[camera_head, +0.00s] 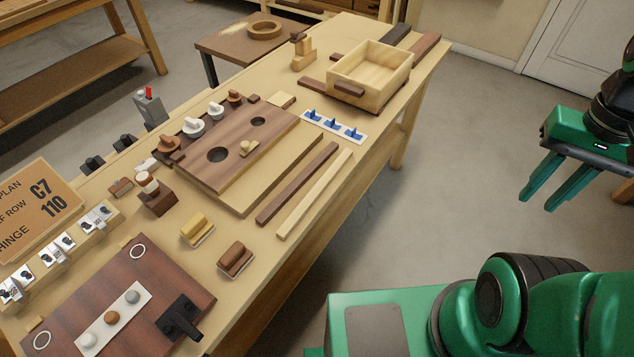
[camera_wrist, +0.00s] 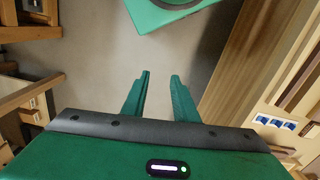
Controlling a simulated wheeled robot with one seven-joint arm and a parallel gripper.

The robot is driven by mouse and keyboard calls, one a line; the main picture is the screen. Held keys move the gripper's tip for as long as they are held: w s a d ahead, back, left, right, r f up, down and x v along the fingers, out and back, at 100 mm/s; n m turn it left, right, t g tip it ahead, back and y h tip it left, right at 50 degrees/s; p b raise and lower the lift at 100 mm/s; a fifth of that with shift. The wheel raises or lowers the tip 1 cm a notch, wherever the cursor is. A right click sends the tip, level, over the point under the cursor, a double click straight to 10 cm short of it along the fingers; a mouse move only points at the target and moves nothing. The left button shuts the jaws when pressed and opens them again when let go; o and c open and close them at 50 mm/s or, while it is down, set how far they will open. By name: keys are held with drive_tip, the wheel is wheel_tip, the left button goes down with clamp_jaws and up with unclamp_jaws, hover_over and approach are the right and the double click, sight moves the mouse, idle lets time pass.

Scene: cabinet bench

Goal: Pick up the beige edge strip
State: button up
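The beige edge strip (camera_head: 315,194) is a long, thin, pale piece lying flat near the bench's front edge in the head view. A dark brown strip (camera_head: 297,184) lies parallel to it, on its left. My gripper (camera_head: 546,196) is to the right of the bench, out over the floor and apart from the strip. Its two fingers are spread with nothing between them. The wrist view shows the open fingers (camera_wrist: 158,84) pointing over the grey floor. I cannot clearly make out the beige strip in the wrist view.
A wooden panel with two round holes (camera_head: 218,154) lies left of the strips. A white plate with blue pieces (camera_head: 334,126) and an open wooden box (camera_head: 369,75) stand farther back. A dark board (camera_head: 70,300) lies at the near left. The floor (camera_head: 480,130) right of the bench is clear.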

drive_tip(key=w+a+f+n+g+h, duration=0.25)
drive_tip(key=w+a+f+n, duration=0.2)
drive_tip(key=w+n, duration=0.5)
drive_tip(key=n+t+h, duration=0.6)
drive_tip(key=n+t, duration=0.8)
drive_tip(key=n, duration=1.1)
approach(331, 172)
drive_tip(key=x, duration=0.2)
drive_tip(key=shift+w+n+g, duration=0.25)
drive_tip(key=shift+w, duration=0.15)
drive_tip(key=shift+x, duration=2.95)
drive_tip(key=shift+s+d, duration=0.1)
clamp_jaws()
